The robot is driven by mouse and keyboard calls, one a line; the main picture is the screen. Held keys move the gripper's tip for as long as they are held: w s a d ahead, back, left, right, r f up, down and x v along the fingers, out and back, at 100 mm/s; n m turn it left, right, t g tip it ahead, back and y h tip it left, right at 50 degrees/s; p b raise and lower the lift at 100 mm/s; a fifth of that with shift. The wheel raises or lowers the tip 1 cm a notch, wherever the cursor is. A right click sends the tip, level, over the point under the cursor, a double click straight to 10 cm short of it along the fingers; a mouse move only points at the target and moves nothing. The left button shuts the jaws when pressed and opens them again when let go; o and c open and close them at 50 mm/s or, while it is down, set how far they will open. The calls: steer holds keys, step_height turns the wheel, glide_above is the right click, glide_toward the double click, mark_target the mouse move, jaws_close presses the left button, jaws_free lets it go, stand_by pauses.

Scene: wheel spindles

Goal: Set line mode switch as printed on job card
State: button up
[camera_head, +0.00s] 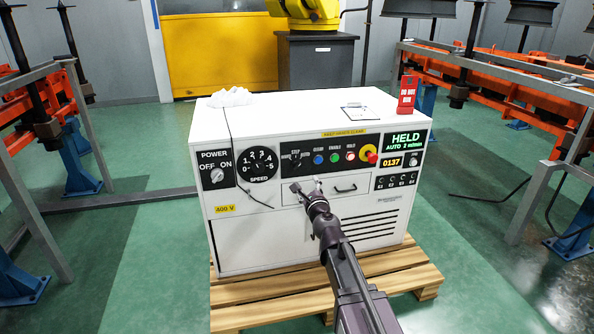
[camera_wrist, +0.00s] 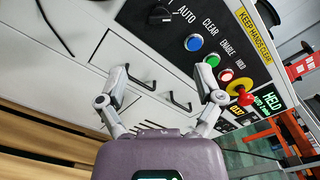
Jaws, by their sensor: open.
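The line mode switch (camera_head: 295,159) is a black rotary knob on the dark panel of the white cabinet, with STEP printed above it. It also shows at the top of the wrist view (camera_wrist: 159,15), beside the word AUTO. Its exact pointing is too small to tell. A clipboard with a white card (camera_head: 360,112) lies on the cabinet top; its print is unreadable from here. My gripper (camera_head: 306,187) is open and empty, just below the switch, in front of the drawer front. In the wrist view its fingers (camera_wrist: 162,78) stand apart, with the switch beyond them.
Blue, green and red buttons (camera_head: 334,158) and a red emergency stop (camera_head: 369,154) sit right of the switch. A display (camera_head: 406,141) reads HELD, AUTO 2 min. A red DO NOT RUN sign (camera_head: 407,93) stands on top. A drawer handle (camera_head: 345,190) projects near my gripper.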

mark_target(297, 167)
steer(key=shift+w, duration=0.2)
steer(key=x, duration=1.3)
steer(key=shift+w+a, duration=0.15)
steer(key=shift+w, duration=0.05)
steer(key=c, duration=1.2)
